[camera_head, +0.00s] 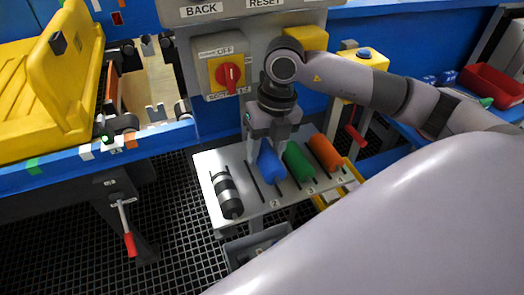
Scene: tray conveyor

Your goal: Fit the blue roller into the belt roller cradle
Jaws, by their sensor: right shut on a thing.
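The blue roller (270,163) lies at slot 2 of a grey numbered rack plate (243,197). My right gripper (266,148) points down from above and is shut on the blue roller's rear part. I cannot tell whether the roller is lifted off the plate. The belt roller cradle cannot be made out for certain; small pale brackets (155,112) show in a gap of the conveyor on the left. My left gripper is not in view.
A black and silver roller (227,194) lies left of the blue one; a green roller (299,162) and an orange roller (324,152) lie right. A red switch (229,73) stands behind. A yellow tray (50,85) sits on the conveyor. A grey bin (255,243) is below.

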